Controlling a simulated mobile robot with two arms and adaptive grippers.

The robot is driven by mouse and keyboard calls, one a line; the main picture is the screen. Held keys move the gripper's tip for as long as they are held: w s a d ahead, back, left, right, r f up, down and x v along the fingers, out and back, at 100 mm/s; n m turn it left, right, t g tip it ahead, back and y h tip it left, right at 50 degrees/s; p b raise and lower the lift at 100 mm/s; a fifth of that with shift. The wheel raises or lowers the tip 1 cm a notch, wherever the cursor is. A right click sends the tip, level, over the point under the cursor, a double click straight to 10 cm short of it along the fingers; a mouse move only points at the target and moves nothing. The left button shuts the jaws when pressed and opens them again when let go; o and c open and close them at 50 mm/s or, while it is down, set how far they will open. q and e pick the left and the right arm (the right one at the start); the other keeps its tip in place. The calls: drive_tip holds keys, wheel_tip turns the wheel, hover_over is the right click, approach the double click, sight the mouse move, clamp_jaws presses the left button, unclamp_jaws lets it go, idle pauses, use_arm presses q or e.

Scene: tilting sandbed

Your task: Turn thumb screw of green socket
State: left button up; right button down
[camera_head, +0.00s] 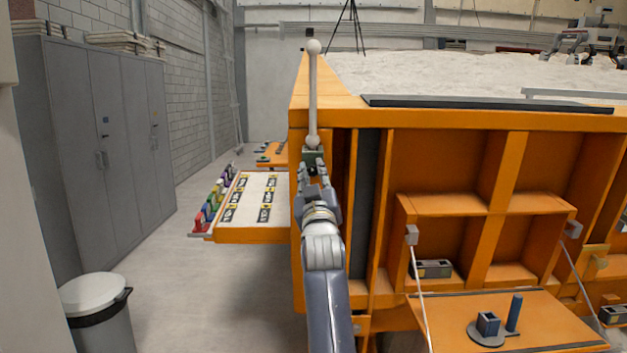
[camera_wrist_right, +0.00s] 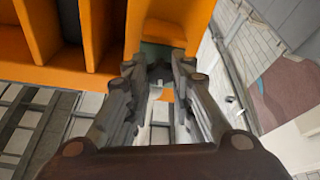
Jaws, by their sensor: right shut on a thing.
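The green socket (camera_head: 314,157) is a small dark green block on the corner of the orange sandbed frame. A white pole (camera_head: 313,95) with a ball on top stands upright in it. My right gripper (camera_head: 313,172) reaches up to the socket's near side and is shut on the thumb screw, which the fingers mostly hide. In the right wrist view the two fingers (camera_wrist_right: 160,72) close in front of the dark green socket (camera_wrist_right: 162,54), with a small pale part between the tips. My left gripper is not in view.
The orange sandbed (camera_head: 455,122) fills the right side, with pale sand on top. A side table (camera_head: 250,236) with labelled rows and coloured items is at left. A hinged orange panel (camera_head: 540,325) holds a blue peg and block. Grey cabinets and a white bin (camera_head: 95,290) stand far left.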

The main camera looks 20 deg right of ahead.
drive_tip(key=shift+f, duration=0.1)
idle(0.3)
drive_tip(key=c, duration=1.4)
unclamp_jaws()
drive_tip(key=shift+o, duration=0.2)
